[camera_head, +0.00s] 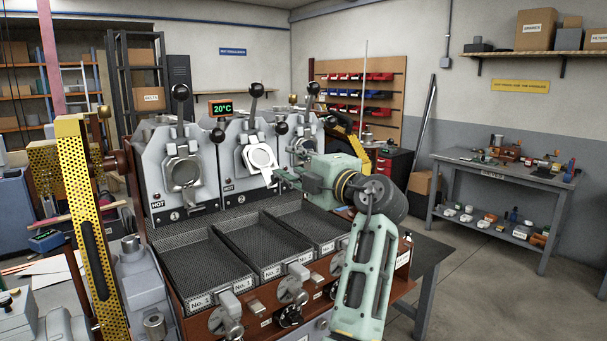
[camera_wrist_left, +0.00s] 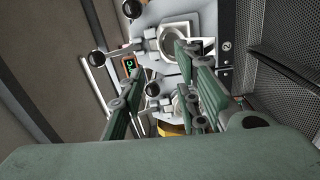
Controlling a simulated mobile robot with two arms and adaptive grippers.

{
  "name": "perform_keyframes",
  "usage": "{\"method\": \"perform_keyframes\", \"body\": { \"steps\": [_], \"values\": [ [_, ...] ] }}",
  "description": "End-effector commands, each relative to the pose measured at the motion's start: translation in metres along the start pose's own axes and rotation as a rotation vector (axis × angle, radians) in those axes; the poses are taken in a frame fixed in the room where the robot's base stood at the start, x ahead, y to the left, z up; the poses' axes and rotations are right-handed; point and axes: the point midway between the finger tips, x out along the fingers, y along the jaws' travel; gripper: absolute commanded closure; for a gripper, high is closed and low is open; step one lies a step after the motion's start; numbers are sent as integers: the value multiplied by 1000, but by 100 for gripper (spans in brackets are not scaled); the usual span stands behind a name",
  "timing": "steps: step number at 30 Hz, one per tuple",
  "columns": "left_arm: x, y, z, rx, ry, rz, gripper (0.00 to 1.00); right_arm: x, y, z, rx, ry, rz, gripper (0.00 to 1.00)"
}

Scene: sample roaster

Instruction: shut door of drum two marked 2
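Drum two (camera_head: 243,146) is the middle of three roaster drums. Its pale round door (camera_head: 262,157) looks tilted out at an angle from the drum face, so it appears ajar. In the left wrist view, drum two's front (camera_wrist_left: 180,36) is at the top, beside its mark 2 (camera_wrist_left: 226,46). My left gripper (camera_head: 282,177) is just right of and below the door. In the wrist view its green fingers (camera_wrist_left: 165,92) stand apart with nothing held between them. Whether a fingertip touches the door cannot be told. My right gripper is not in view.
Drum one (camera_head: 184,172) is to the left, with a HOT label; drum three (camera_head: 302,146) is partly behind my left arm. Ball-topped levers (camera_head: 254,92) rise above the drums. Mesh trays (camera_head: 200,262) lie below. A workbench (camera_head: 500,168) stands at the right beyond open floor.

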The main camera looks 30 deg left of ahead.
Motion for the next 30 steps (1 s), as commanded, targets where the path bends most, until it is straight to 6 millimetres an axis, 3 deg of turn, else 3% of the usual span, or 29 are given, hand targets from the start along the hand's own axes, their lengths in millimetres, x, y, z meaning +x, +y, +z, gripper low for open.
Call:
{"method": "perform_keyframes", "body": {
  "steps": [2, 5, 19, 30],
  "values": [
    [-5, -27, 2, -42, 12, -84, 70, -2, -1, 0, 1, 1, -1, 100],
    [-5, -41, 2, -66, 23, -127, 70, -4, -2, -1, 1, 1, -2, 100],
    [60, -47, 0, -66, 25, -127, 70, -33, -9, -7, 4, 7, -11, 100],
    [70, -51, 1, -68, 23, -126, 70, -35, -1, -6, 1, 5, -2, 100]
  ]
}}
